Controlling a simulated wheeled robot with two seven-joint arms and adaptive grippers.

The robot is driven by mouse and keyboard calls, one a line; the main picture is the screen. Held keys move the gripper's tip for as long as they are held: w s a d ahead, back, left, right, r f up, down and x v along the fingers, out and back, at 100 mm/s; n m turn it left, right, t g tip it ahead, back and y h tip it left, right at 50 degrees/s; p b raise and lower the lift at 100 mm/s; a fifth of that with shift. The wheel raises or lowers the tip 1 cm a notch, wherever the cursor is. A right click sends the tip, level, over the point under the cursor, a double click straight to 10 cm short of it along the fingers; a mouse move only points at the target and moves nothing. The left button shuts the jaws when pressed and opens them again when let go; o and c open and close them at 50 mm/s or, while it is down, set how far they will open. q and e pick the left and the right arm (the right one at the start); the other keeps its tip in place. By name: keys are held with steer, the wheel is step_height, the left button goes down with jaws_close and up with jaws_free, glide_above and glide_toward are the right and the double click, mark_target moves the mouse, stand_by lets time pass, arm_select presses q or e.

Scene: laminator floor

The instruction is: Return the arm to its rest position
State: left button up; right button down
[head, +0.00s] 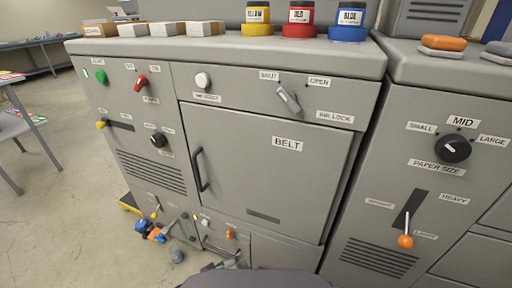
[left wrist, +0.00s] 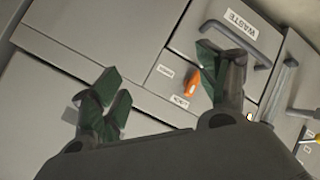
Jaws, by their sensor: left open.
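My left gripper (left wrist: 158,92) shows in the left wrist view with its two dark green fingers spread wide and nothing between them. It faces the lower front of a grey cabinet (head: 265,150). One finger is close to an orange knob (left wrist: 191,84); I cannot tell whether they touch. In the head view only a small part of the left gripper (head: 232,261) shows low at the bottom, in front of the lower panels. The rest of the arm is mostly hidden. My right gripper is not in view.
The WASTE handle (left wrist: 228,37) sticks out close to the gripper. The BELT door handle (head: 199,169) juts out higher up. Blue and orange parts (head: 152,232) are low at the cabinet's left. A second cabinet (head: 385,140) stands right. Floor (head: 75,215) at left is open.

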arm_select(q)
steer(key=s+a+r+m+g+y, duration=0.2)
steer(key=s+a+r+m+g, duration=0.1)
steer(key=s+a, duration=0.3)
steer(key=s+a+r+m+g+y+p, duration=0.1)
steer(key=s+a+r+m+g+y, duration=0.1)
steer(key=s+a+r, duration=0.3)
steer(key=shift+s+a+r+m+g+y, duration=0.35)
steer(key=shift+s+a+g+y, duration=0.4)
steer(key=shift+a, duration=0.45)
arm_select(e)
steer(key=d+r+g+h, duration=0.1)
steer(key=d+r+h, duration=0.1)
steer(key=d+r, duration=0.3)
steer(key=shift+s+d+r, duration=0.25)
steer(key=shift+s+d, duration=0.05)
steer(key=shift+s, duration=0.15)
arm_select(q)
steer(key=shift+w+f+p, duration=0.2)
steer(key=shift+f+p, duration=0.05)
steer(key=shift+p, duration=0.3)
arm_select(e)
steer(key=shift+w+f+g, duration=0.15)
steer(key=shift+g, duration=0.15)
